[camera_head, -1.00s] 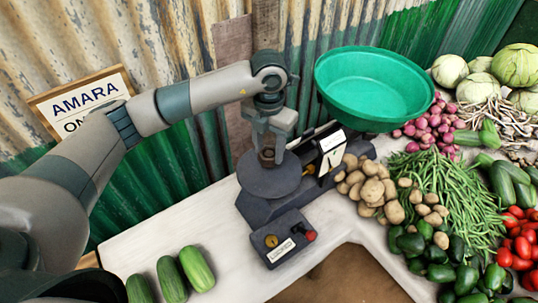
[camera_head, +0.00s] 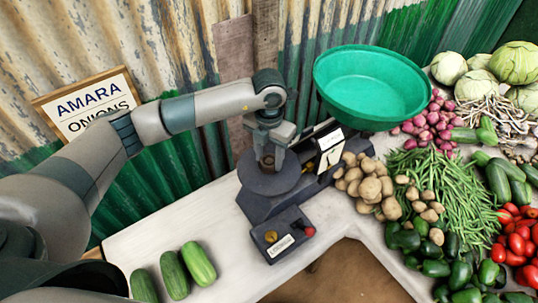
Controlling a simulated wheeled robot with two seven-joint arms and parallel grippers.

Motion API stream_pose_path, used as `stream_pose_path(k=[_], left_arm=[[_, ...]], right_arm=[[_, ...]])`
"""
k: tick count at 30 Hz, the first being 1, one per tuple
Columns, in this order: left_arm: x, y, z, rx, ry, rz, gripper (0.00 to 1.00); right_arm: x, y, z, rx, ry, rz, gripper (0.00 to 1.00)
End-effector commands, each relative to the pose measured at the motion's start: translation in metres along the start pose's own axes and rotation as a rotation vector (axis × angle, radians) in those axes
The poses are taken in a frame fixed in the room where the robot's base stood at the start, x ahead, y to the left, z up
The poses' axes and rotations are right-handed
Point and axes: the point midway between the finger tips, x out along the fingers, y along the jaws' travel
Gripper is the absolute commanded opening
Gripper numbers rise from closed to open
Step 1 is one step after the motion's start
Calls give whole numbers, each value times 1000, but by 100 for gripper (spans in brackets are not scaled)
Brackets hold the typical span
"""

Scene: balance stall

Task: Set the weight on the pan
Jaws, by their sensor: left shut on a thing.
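The balance has a dark round pan (camera_head: 284,184) on its near-left side and a large green bowl (camera_head: 372,88) on its far-right side. My left gripper (camera_head: 268,158) points down over the dark round pan and is shut on a small brownish weight (camera_head: 267,162). The fingers partly cover the weight. It is at or just above the plate's surface; I cannot tell whether it touches. The green bowl looks empty. My right gripper is not in view.
A dark box (camera_head: 283,236) with a brass piece and a red knob sits at the balance's front. Potatoes (camera_head: 368,185) and green beans (camera_head: 447,190) lie close on the right. Cucumbers (camera_head: 172,275) lie at the front left. The white table (camera_head: 180,228) is clear between.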

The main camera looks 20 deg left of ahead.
Motion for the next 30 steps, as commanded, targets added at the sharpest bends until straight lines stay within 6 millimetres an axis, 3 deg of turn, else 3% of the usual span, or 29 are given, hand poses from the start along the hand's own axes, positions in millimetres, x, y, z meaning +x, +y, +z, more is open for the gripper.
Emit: stream_pose_path(k=[4, 5, 6, 7, 22, 30], left_arm=[[3, 0, 1, 0, -2, 0, 3], [2, 0, 0, 0, 0, 0, 48], [2, 0, 0, 0, 0, 0, 58], [2, 0, 0, 0, 0, 0, 60], [-4, 0, 1, 0, -2, 0, 60], [-39, 0, 2, 2, -6, 0, 60]], right_arm=[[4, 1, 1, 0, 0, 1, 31], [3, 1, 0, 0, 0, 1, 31], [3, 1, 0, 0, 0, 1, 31], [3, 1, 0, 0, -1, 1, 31], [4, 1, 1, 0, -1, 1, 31], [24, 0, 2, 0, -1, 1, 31]])
